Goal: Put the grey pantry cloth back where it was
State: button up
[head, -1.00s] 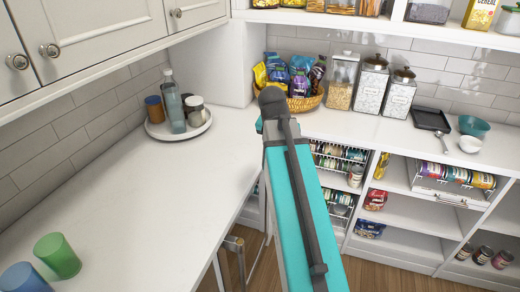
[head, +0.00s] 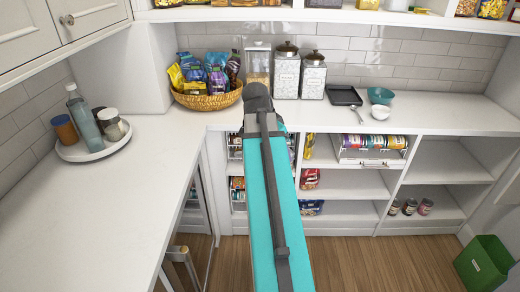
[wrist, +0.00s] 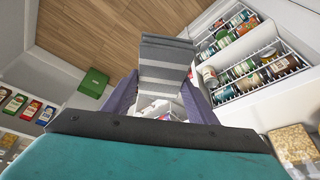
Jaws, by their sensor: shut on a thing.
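The grey striped cloth (wrist: 166,62) shows in the wrist view, hanging out beyond my gripper (wrist: 160,102). My gripper is shut on it, with one finger at each side of the cloth. The cloth hides part of the floor and shelf edge behind it. In the head view my own arm covers the middle, and neither the gripper jaws nor the cloth can be seen there.
A white counter (head: 110,200) runs along the left and back, with a snack basket (head: 208,101), canisters (head: 313,76) and a round tray (head: 95,150). Open shelves (head: 350,210) hold cans and bags. A green bin (head: 484,264) stands on the clear wooden floor (head: 400,265).

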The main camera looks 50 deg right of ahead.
jog(key=s+d+m+g, duration=0.1)
jog(key=s+d+m, duration=0.2)
jog(key=s, duration=0.4)
jog(key=s+d+m+g+y, duration=0.1)
jog(key=s+d+m, duration=0.3)
jog(key=s, duration=0.4)
jog(key=shift+s+d+f+y+b, duration=0.25)
jog(key=shift+s+f+y+b, duration=0.05)
jog(key=shift+f+b, duration=0.1)
